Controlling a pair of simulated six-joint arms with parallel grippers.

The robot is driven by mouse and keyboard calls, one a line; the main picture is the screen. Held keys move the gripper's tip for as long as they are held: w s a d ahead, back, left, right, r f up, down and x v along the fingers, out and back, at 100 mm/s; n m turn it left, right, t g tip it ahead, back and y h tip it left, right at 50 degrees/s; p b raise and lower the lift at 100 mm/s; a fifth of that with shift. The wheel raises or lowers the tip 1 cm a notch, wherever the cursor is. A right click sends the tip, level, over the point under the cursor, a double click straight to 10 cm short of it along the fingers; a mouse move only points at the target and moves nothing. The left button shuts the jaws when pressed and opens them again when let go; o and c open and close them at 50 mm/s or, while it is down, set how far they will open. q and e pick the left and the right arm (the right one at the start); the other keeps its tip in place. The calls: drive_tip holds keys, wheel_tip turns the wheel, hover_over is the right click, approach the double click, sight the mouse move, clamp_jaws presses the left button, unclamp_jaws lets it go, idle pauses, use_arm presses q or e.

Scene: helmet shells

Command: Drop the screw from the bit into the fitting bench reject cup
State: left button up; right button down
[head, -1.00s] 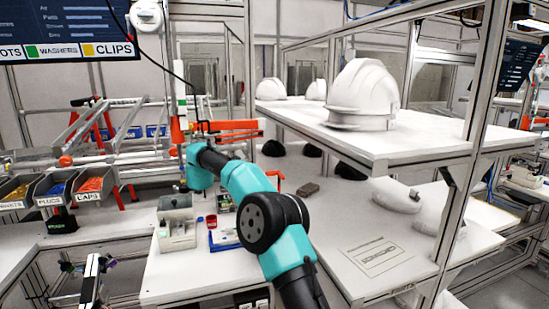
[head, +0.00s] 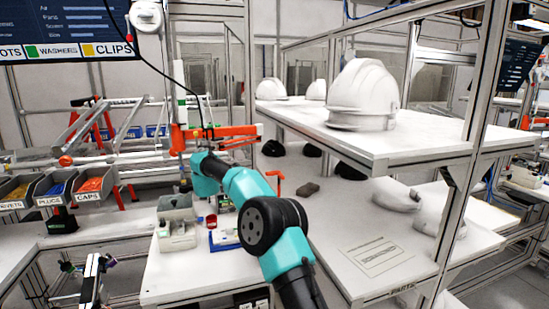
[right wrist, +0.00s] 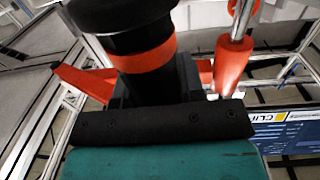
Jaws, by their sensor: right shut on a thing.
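My right arm reaches in from the bottom, and its teal wrist (head: 207,172) stands beyond and above the small bench. In the right wrist view my right gripper (right wrist: 152,90) is shut on a black, round driver body (right wrist: 125,28) with an orange band (right wrist: 145,55). The driver's bit and any screw on it are out of sight in both views. A small red cup (head: 211,220) stands on the bench, below and nearer than the wrist, clear of the gripper. I do not make out my left gripper in either view.
A grey-white box (head: 177,228) stands left of the cup and a blue tray (head: 224,240) lies at its right. An orange bar (head: 232,131) is close behind the wrist. A black cable (head: 178,75) hangs above. A shelf with white helmet shells (head: 363,92) is at right.

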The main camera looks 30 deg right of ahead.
drive_tip(key=shift+f, duration=0.6)
drive_tip(key=shift+f, duration=3.6)
idle(0.9)
drive_tip(key=shift+a+r, duration=0.1)
idle(0.4)
drive_tip(key=shift+r, duration=3.1)
